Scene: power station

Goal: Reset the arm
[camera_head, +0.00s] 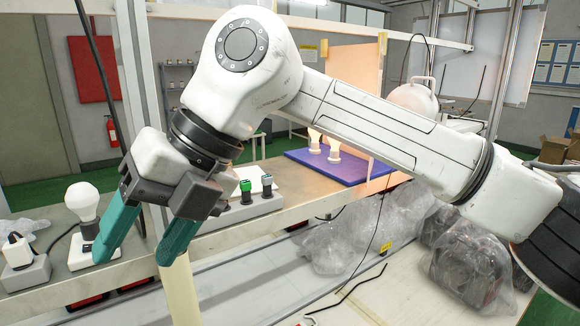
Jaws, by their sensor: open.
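My white arm crosses the view from the lower right up to the top middle, then bends down to the left. My gripper (142,262) hangs at its end at the left, with two teal fingers pointing down. The fingers are spread apart and nothing shows between them. The gripper is in front of the workbench's near edge and hides part of the bench and of the fixtures on it.
A workbench (290,200) runs across behind my arm. On it are a white bulb (82,200) on a base, a switch box (22,262), a box with green and black knobs (248,200), and lit bulbs (333,146) on a purple mat (352,172). Plastic-wrapped items (470,262) lie lower right.

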